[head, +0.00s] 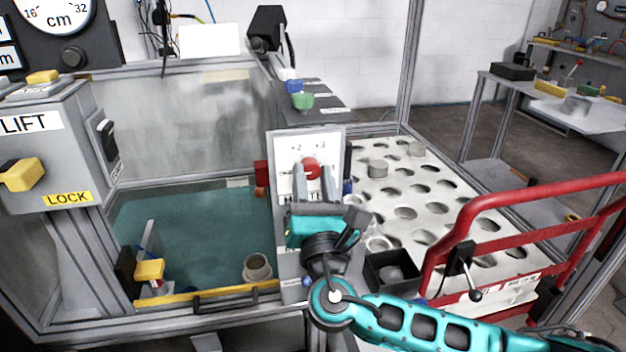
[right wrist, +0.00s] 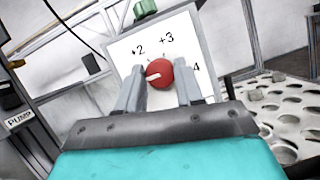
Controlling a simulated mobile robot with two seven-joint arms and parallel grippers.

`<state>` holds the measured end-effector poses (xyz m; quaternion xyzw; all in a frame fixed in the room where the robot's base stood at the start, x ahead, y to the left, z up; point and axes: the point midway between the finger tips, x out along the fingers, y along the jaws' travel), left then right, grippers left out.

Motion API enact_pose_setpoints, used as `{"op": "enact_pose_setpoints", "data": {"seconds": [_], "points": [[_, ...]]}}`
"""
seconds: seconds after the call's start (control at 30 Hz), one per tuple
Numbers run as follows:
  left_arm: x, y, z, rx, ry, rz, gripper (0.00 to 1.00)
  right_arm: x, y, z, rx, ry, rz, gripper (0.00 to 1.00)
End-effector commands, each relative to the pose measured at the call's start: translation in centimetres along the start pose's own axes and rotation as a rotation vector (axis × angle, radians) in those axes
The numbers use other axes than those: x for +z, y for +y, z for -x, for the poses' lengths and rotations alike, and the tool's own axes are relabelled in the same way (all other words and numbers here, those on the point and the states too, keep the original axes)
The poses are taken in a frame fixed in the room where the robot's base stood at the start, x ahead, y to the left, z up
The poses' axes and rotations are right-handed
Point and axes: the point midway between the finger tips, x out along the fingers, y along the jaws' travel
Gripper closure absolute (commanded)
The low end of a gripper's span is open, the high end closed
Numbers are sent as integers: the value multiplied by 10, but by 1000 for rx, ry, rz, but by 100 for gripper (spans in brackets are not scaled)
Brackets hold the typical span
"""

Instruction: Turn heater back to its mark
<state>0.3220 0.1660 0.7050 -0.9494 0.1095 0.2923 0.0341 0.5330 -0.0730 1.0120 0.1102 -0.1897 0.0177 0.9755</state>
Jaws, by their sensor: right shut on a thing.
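The heater knob (head: 311,167) is red and round, on a white dial plate (head: 284,160) with printed numbers, fixed to a grey panel. In the right wrist view the knob (right wrist: 175,75) has a white pointer on its left side, pointing left and slightly down, below the "+2". "+3" and "4" are printed above and right of the knob. My right gripper (head: 312,172) has a finger on each side of the knob and is shut on it. The fingers hide the lower dial and part of the panel label. My left gripper is not in view.
A water tank (head: 190,225) lies left of the panel, with a yellow front edge. The lift box (head: 45,150) stands at far left. Right are a white plate with holes (head: 440,190), a black bin (head: 392,272) and a red rail (head: 520,192) close to my right arm.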

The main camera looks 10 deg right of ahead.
Motion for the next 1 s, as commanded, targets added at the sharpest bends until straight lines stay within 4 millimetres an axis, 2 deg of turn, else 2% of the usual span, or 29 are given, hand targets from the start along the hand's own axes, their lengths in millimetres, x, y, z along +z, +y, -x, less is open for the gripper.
{"op": "enact_pose_setpoints", "data": {"seconds": [0.37,1.0], "points": [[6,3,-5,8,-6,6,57,-2,1,2,-73,1,-174,94],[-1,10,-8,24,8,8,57,1,4,0,-297,2,-711,94]]}}
